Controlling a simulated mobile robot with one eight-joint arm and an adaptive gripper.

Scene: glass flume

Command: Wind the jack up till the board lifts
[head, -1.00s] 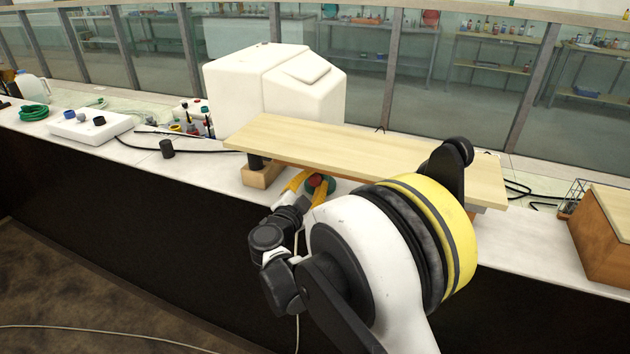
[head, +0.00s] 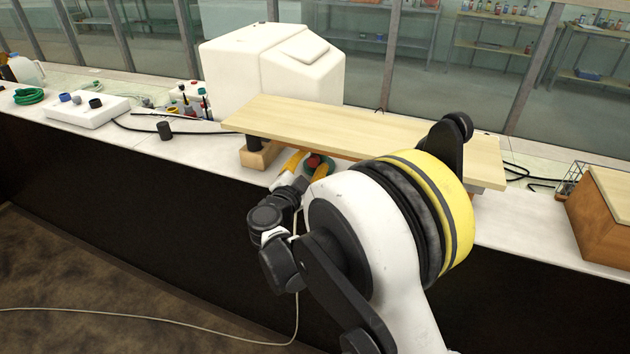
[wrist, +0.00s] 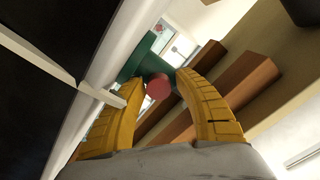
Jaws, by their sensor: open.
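The jack is green with a red knob (head: 313,160) and stands under the pale wooden board (head: 370,130). In the wrist view the green jack body (wrist: 138,62) is ahead, and the red knob (wrist: 158,87) sits between my fingertips. My gripper (wrist: 156,80) is open, its two yellow fingers on either side of the knob. I cannot tell whether either finger touches it. In the head view my gripper (head: 305,160) reaches under the board's front edge, and my arm hides part of the board's right side. Whether the jack's top meets the board is hidden.
A wooden block (head: 259,156) with a black piece on it stands under the board's left end. A large white tank (head: 270,70) is behind. A wooden box (head: 600,215) stands right.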

